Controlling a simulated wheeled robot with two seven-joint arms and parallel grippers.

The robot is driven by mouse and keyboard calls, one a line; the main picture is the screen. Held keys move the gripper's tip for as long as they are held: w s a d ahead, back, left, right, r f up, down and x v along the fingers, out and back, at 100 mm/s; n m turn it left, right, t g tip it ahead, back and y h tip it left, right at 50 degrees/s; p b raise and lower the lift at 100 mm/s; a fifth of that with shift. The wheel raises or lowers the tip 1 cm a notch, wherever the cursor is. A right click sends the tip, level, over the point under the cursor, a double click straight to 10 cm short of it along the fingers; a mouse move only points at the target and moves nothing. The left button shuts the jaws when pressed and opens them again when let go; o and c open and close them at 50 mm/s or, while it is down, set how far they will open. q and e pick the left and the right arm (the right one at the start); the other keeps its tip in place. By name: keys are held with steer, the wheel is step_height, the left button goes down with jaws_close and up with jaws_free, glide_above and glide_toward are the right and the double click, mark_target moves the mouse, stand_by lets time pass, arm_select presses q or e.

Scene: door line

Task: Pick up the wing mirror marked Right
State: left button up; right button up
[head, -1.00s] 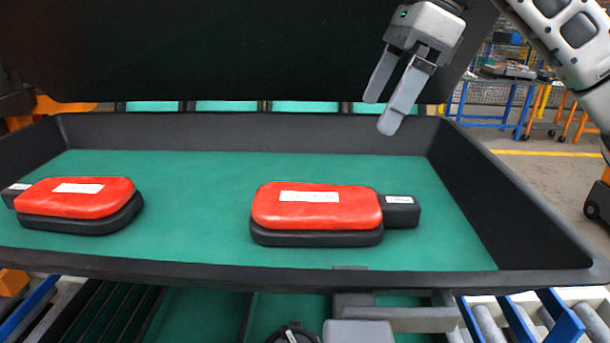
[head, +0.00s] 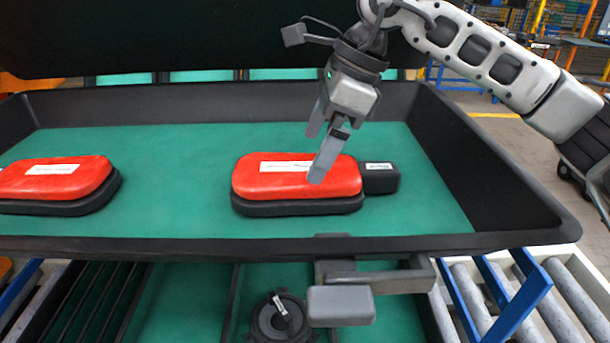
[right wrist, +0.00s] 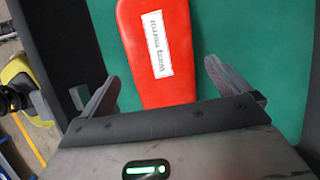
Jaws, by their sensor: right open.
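Two red-topped wing mirrors with black bases lie in a dark tray lined in green. The right-hand mirror (head: 255,180) has a black mount at its right end and a white label too small to read. The left-hand mirror (head: 50,180) is partly cut off by the picture edge. My right gripper (head: 318,155) is open above the right-hand mirror, its fingers pointing down and hiding part of its red top. In the right wrist view, the red mirror (right wrist: 157,85) with a blurred label lies between the two spread fingers (right wrist: 163,87). My left gripper is not in view.
The tray (head: 270,248) has raised dark walls on all sides. Green floor is free between the mirrors. A dark panel (head: 180,35) stands behind it. Below are a round black part (head: 280,318) and rollers (head: 570,295) with blue bars.

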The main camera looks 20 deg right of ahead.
mark_target(304, 166)
steer(key=shift+x, duration=1.75)
steer(key=shift+c, duration=0.3)
steer(key=c, duration=1)
steer(key=shift+w+r, duration=0.1)
steer(key=shift+r, duration=0.05)
steer(key=shift+c, duration=1.3)
